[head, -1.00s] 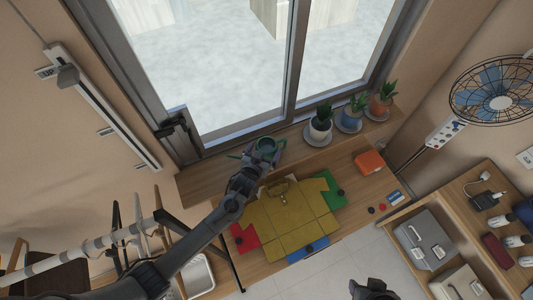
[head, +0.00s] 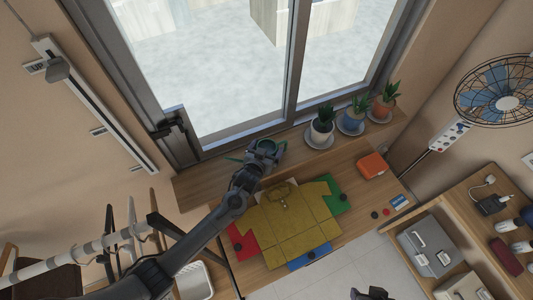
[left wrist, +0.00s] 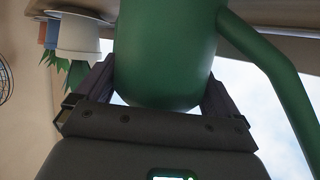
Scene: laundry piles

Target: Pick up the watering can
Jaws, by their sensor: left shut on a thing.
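The watering can (head: 266,146) is green and stands out at the left part of the window sill, mostly covered by my gripper in the head view. In the left wrist view the green can body (left wrist: 165,50) fills the space between my fingers, with its spout or handle (left wrist: 270,75) running down to the right. My left gripper (head: 259,158) is shut on the can body. Whether the can touches the sill is hard to tell. A dark part at the bottom edge of the head view seems to be my right gripper (head: 372,293); its jaws are unclear.
Several potted plants stand on the sill (head: 215,181) right of the can, the nearest in a white pot (head: 321,130). A yellow shirt (head: 285,222) lies on the lower board, with an orange box (head: 372,165) to its right. A fan (head: 500,95) is at far right.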

